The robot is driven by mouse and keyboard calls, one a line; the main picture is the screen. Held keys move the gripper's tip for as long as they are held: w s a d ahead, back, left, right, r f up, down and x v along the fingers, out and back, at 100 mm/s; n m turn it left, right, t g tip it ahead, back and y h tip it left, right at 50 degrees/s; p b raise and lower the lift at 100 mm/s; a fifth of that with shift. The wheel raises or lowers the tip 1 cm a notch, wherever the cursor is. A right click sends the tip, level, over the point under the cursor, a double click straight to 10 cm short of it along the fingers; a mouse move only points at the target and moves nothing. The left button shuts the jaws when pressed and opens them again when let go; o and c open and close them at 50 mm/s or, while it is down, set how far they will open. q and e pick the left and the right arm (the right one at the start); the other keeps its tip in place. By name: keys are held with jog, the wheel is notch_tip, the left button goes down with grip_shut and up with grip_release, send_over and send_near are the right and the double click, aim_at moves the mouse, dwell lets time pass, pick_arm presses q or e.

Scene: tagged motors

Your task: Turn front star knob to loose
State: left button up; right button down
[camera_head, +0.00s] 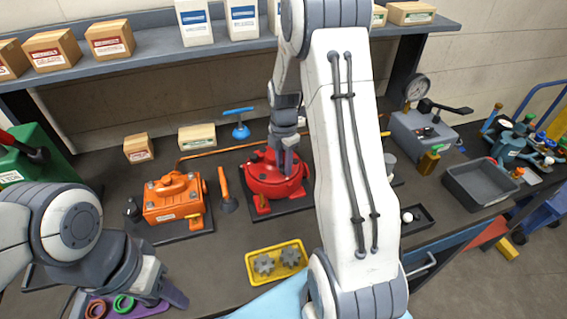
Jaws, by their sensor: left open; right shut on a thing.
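A round red motor (268,180) stands on a dark base plate near the middle of the bench. My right gripper (290,160) reaches down onto its top and is shut on a part of it. The fingers and wrist hide that part, so I cannot make out a star knob or its setting there. My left gripper (174,294) is open and empty at the lower left, over the bench's front edge, apart from the motors.
An orange motor (174,198) stands left of the red one. A yellow tray (252,277) with two grey toothed parts lies in front. A blue valve handle (239,124) stands behind. A grey bin (478,187) and gauge unit (418,133) are at right.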

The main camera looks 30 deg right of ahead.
jog(key=n, duration=0.3)
jog(key=shift+s+a+f+n, duration=0.1)
jog(key=shift+s+f+n, duration=0.1)
jog(key=shift+n, duration=2)
jog(key=c, duration=0.8)
grip_release()
jog(key=shift+w, duration=0.1)
jog(key=shift+c, duration=0.2)
jog(key=shift+w+r, duration=0.1)
jog(key=shift+r, duration=0.05)
